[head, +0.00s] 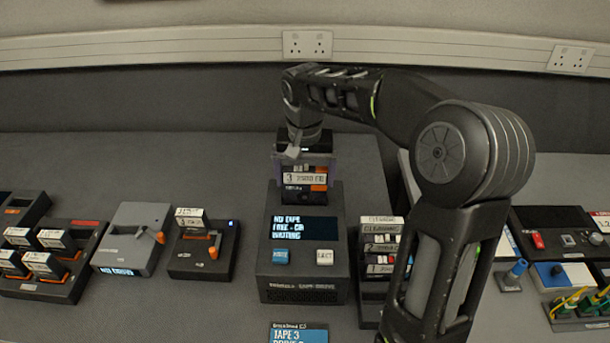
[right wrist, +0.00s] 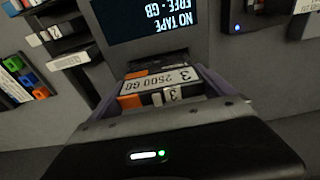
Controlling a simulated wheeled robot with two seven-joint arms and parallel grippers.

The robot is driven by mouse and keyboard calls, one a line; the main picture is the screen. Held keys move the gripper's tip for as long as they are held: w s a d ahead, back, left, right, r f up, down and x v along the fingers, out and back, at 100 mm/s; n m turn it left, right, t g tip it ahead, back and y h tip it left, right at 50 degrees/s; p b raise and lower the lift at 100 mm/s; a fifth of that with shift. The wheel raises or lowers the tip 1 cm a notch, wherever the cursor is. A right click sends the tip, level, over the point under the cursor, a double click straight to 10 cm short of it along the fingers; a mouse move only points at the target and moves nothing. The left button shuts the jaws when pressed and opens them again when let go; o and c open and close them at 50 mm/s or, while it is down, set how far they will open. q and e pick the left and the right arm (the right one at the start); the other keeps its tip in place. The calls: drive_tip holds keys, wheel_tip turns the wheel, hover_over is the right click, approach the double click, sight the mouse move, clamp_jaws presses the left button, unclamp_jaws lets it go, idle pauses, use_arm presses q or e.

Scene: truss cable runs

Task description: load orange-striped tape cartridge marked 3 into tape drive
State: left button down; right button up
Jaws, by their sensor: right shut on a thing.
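The tape cartridge marked 3 (head: 305,180) is black with a white label and an orange stripe. It is upright at the back of the tape drive (head: 302,270), above its top. In the right wrist view the cartridge (right wrist: 165,85) sits between the jaws, its label reading 3. My right gripper (head: 305,165) is shut on it. The drive's screen (head: 305,229) reads "NO TAPE" and "WAITING"; it also shows in the right wrist view (right wrist: 150,15). I cannot tell whether the cartridge touches the drive. My left gripper is out of view.
A rack of labelled cartridges (head: 377,275) stands right of the drive, partly behind my right arm. Left are a dark unit with an orange lever (head: 205,262), a grey unit (head: 130,225) and a cartridge tray (head: 50,287). A card reading "TAPE 3" (head: 298,334) lies in front.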

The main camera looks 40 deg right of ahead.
drive_tip(key=shift+f+b, duration=0.55)
drive_tip(key=shift+f, duration=0.1)
idle(0.8)
